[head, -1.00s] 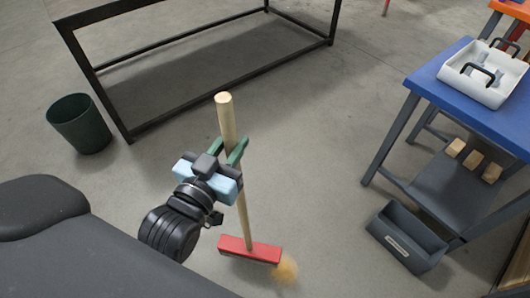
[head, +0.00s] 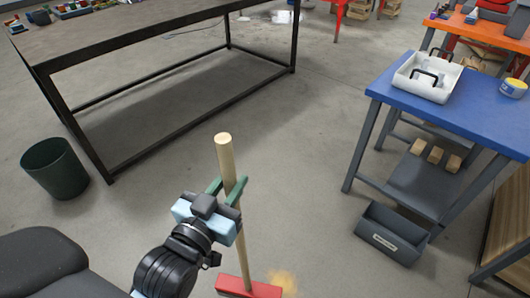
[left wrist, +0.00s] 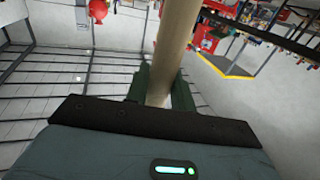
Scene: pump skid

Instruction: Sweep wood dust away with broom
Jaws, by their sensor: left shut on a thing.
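The broom has a pale wooden handle (head: 225,155) and a red head (head: 249,288) that is low in the head view, close to the floor. My left gripper (head: 229,189) is shut on the upper part of the handle, which stands nearly upright. In the left wrist view the handle (left wrist: 176,45) passes between the green fingers (left wrist: 165,88). The wood dust (head: 283,280) is a small tan patch on the floor just right of the broom head. The right gripper is not in view.
A dark metal-framed table (head: 130,45) stands behind, with a green bin (head: 54,169) at left. A blue table (head: 450,100) with a white tray (head: 427,78) stands at right, with a grey bin (head: 391,235) on the floor. The floor between is clear.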

